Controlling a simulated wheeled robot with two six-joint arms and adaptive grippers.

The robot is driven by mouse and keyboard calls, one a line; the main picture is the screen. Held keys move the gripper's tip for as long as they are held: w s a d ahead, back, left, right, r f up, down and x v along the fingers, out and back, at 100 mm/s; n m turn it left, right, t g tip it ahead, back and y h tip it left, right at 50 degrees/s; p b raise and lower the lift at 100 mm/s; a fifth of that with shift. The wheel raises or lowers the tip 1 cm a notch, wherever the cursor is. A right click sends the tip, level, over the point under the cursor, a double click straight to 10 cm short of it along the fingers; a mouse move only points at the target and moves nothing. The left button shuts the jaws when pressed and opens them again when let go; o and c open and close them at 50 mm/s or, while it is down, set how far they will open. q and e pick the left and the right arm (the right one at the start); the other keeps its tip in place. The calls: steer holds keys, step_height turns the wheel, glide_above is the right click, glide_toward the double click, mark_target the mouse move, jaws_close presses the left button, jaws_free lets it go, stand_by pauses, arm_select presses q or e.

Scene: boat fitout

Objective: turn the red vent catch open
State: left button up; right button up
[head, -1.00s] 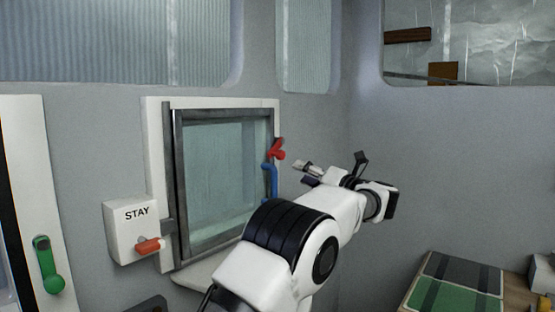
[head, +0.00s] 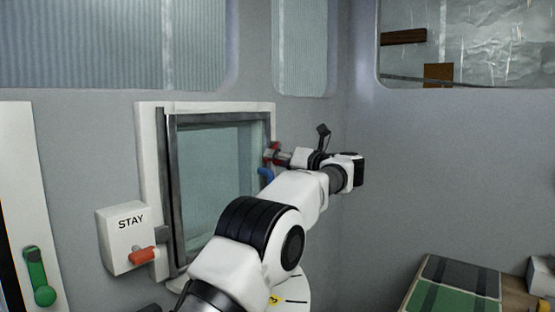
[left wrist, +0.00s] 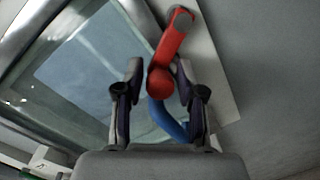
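The red vent catch (head: 275,145) sits on the right side of the white window frame and is mostly hidden behind my left gripper (head: 273,155) in the head view. In the left wrist view the red catch (left wrist: 174,38) shows clearly, with its arm slanting up and right from a round red knob. My left gripper (left wrist: 160,68) is open, with one finger on each side of the knob and a small gap on both sides. A blue handle (left wrist: 166,120) lies just below the catch; it also shows in the head view (head: 265,174). My right gripper is not in view.
The framed window pane (head: 215,185) is left of the catch. A white STAY box (head: 124,232) with an orange-red lever (head: 142,255) is at its lower left. A green handle (head: 39,276) is far left. A green-and-dark box (head: 455,285) stands lower right.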

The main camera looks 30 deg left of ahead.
arm_select(q)
jaws_close()
steer(key=shift+f, duration=0.15)
steer(key=shift+w+f+n+b, duration=0.15)
steer(key=shift+f+n+b, duration=0.05)
steer(key=shift+n+b, duration=0.35)
steer(key=shift+w+f+n+b, duration=0.2)
steer(key=shift+n+b, duration=0.1)
steer(key=shift+n, duration=0.35)
steer(key=shift+w+f+n, duration=0.15)
steer(key=shift+w+n, duration=0.15)
steer(key=shift+n, duration=0.6)
steer(key=w+n+p, duration=0.1)
steer(key=n+p, duration=0.1)
steer(key=p, duration=0.2)
steer(key=w+n+p, duration=0.1)
steer(key=n+p, duration=0.2)
steer(key=p, duration=0.1)
steer(key=w+f+n+g+p, duration=0.1)
steer(key=n+p, duration=0.1)
steer(key=p, duration=0.1)
steer(key=shift+d+n+y+p, duration=0.15)
steer(key=shift+n+y+p, duration=0.25)
